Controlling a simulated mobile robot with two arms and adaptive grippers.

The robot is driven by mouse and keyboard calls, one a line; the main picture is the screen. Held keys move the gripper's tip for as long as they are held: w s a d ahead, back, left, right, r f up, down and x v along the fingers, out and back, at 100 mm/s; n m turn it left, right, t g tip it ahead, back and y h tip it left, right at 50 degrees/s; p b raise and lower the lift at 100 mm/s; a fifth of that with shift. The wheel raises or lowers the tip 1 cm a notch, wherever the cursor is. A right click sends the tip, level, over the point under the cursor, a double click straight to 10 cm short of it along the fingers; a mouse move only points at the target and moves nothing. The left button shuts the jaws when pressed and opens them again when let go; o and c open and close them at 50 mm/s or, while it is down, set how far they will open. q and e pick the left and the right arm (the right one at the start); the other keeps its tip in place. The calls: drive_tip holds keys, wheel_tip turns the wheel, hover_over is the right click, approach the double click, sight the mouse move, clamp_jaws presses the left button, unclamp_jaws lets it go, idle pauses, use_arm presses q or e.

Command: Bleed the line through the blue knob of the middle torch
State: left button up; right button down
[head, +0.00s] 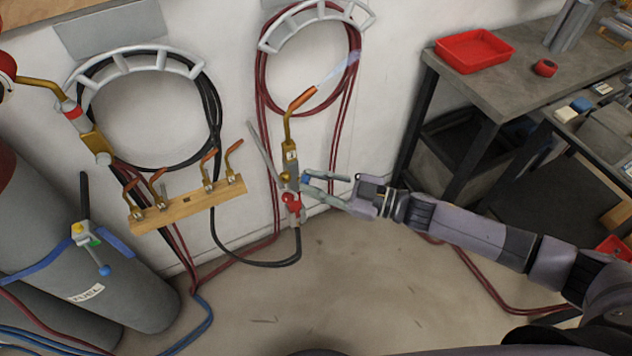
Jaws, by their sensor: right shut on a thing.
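The middle torch (290,158) stands upright in front of the wall. It has a brass body, a curved neck and an orange tip pointing up and right. A pale bluish streak (340,68) fans out from the tip. A red knob (292,200) shows low on its body. My right gripper (306,182) comes from the right and is shut on the torch's side just above the red knob. The blue knob cannot be made out; the fingers cover that spot. My left gripper is not in view.
Another torch (92,138) hangs at left. A wooden rack (190,204) holds several orange-tipped nozzles. Grey cylinders (130,292) stand lower left, with hoses on the floor. Coiled hoses hang on wall hangers (140,54). A bench with a red tray (474,50) stands right. The middle floor (350,275) is clear.

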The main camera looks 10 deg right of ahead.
drive_tip(key=n+b, duration=0.1)
drive_tip(key=n, duration=0.3)
drive_tip(key=shift+f+n, duration=0.1)
drive_tip(key=shift+n, duration=0.2)
drive_tip(key=shift+s+f+n+b, duration=0.1)
drive_tip(key=shift+n+b, duration=2.75)
drive_tip(key=shift+n, duration=3.55)
drive_tip(key=c, duration=1.4)
unclamp_jaws()
